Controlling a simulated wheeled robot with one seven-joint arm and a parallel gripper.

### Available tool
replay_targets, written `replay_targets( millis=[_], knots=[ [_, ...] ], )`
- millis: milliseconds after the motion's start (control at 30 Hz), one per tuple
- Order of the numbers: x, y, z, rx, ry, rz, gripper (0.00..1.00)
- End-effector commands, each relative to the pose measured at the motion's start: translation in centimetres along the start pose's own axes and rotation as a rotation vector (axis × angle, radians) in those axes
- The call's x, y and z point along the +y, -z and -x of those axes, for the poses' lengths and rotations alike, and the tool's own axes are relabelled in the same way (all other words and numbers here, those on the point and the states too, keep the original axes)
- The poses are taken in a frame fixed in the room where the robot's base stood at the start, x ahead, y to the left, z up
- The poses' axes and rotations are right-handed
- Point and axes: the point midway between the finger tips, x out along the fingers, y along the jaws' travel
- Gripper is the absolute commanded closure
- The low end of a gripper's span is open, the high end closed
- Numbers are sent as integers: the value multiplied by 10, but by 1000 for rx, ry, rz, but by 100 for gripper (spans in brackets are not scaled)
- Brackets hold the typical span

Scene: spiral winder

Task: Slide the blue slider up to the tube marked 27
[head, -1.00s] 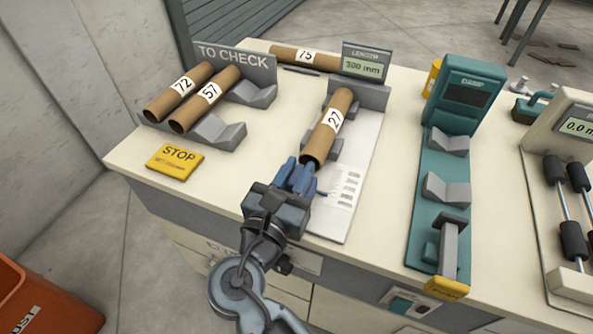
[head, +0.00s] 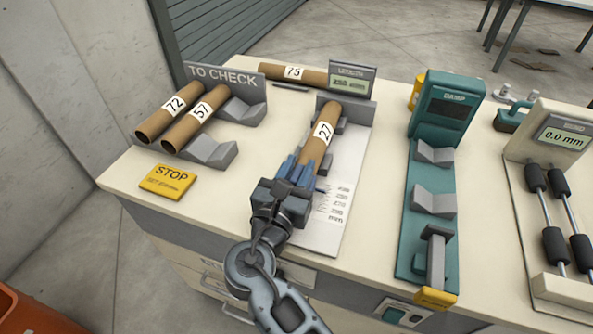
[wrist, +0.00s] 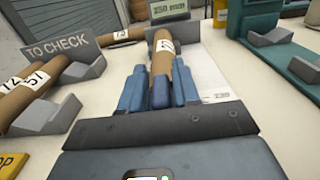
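The tube marked 27 (head: 320,138) lies in grey cradles on the white length gauge (head: 325,225), and it also shows in the wrist view (wrist: 162,58). The blue slider (wrist: 160,93) sits at the near end of the tube, between my fingers. From these views it looks to be against the tube's end or very close; I cannot tell exact contact. My gripper (head: 299,170) has its blue fingers on both sides of the slider, and it appears shut on it. The slider is mostly hidden by the fingers in the head view. The length display (head: 350,81) reads 250 mm.
Tubes 72 (head: 168,108) and 57 (head: 195,118) lie in the TO CHECK rack (head: 225,76) at left. Tube 75 (head: 292,73) lies behind. A yellow STOP plate (head: 168,181) is at front left. A teal gauge (head: 432,180) and a roller device (head: 555,200) stand at right.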

Motion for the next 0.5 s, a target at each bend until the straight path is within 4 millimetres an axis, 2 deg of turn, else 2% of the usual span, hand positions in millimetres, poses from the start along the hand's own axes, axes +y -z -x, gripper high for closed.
replay_targets(
  millis=[33,133,367,500],
  knots=[
    [0,0,0,0,0,0,64],
    [0,0,1,0,0,1,55],
    [0,1,2,1,-1,2,55],
    [0,2,13,1,-1,2,55]
  ],
)
